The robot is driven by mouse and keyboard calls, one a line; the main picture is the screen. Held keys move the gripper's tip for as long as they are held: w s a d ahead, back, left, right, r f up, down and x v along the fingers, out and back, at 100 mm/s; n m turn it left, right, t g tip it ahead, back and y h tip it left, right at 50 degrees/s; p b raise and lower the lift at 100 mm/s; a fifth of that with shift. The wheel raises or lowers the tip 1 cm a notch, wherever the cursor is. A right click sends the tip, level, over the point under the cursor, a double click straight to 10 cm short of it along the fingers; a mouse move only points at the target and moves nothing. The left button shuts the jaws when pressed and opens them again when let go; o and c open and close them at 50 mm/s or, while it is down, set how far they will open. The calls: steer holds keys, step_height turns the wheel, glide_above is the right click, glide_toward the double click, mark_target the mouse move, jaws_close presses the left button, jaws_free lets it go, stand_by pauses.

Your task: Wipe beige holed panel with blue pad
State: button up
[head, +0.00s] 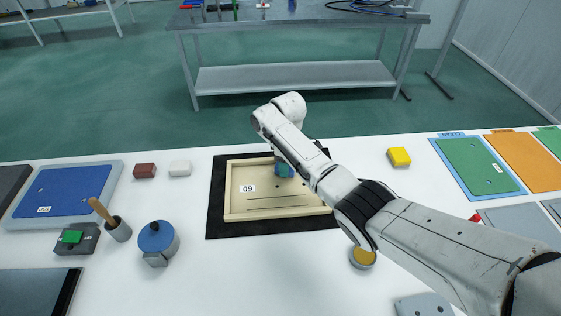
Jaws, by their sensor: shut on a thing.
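The beige holed panel (285,203) has a raised rim, a white label reading 09 or 60, small dark holes and a long slot. It lies on a black mat (217,219) in the middle of the white table. My gripper (285,172) is over the panel's upper middle, mostly hidden behind my arm. It is shut on a blue pad (284,171), of which only a small part shows. The pad is at or just above the panel's surface; I cannot tell whether it touches. My arm covers the panel's right side.
A yellow block (399,157) and coloured panels (477,165) lie right. A yellow-topped tin (363,257) stands beside my arm. The front middle of the table is clear.

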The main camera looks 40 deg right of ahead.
steer(key=shift+s+d+p, duration=0.4)
steer(key=shift+s+d, duration=0.3)
steer(key=shift+d, duration=0.35)
steer(key=shift+s+d+p, duration=0.4)
steer(key=shift+s+d, duration=0.3)
steer(key=shift+d, duration=0.35)
step_height(320, 180, up, 6)
steer(key=p, duration=0.5)
steer(key=shift+p, duration=0.35)
step_height(320, 180, up, 3)
steer(key=shift+f+p, duration=0.1)
steer(key=shift+p, duration=0.95)
